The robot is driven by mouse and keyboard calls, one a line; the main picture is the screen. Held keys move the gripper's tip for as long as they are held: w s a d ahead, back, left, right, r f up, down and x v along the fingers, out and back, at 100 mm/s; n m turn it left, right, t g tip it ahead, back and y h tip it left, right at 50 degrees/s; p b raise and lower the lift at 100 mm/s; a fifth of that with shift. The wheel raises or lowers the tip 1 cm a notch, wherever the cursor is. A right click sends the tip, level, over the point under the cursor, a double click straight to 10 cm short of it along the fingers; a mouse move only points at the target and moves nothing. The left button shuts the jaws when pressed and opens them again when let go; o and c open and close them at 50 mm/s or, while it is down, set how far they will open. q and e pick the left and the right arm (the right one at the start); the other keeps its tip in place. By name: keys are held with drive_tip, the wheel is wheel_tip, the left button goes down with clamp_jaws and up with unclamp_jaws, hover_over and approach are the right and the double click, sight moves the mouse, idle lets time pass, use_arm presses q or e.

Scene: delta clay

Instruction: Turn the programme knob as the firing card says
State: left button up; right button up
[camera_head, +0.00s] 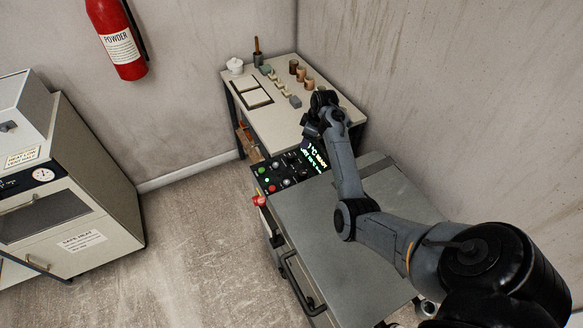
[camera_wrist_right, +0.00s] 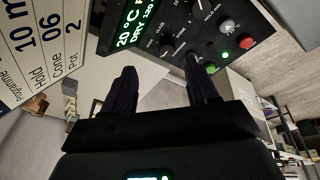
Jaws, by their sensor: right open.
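The dark control panel (camera_head: 285,172) is at the back left of the grey kiln-like cabinet, with a lit display, knobs and buttons. In the right wrist view the panel's display (camera_wrist_right: 130,30) reads 20 °C and DRY 120. My left gripper is out of view.
A bench (camera_head: 290,132) with small clay pieces and tiles stands behind the panel. A red emergency button (camera_head: 259,201) is at the cabinet's front corner. A green button (camera_wrist_right: 220,70) and a red button (camera_wrist_right: 246,43) are on the panel. Floor to the left is clear.

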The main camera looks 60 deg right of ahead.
sight(291, 156)
use_arm(q)
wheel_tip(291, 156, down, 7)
drive_tip(key=b, duration=0.5)
drive_tip(key=shift+b, duration=0.3)
use_arm(e)
drive_tip(key=w+f, duration=0.2)
drive_tip(key=f, duration=0.2)
drive_tip(key=w+f+y, duration=0.1)
drive_tip(key=w+f, duration=0.1)
drive_tip(key=f, duration=0.2)
drive_tip(key=w+f+t+y, duration=0.1)
drive_tip(key=w+f, duration=0.1)
drive_tip(key=f, duration=0.2)
drive_tip(key=shift+w+a+f+n, duration=0.2)
drive_tip(key=shift+w+f+n, duration=0.15)
drive_tip(key=shift+f+n, duration=0.05)
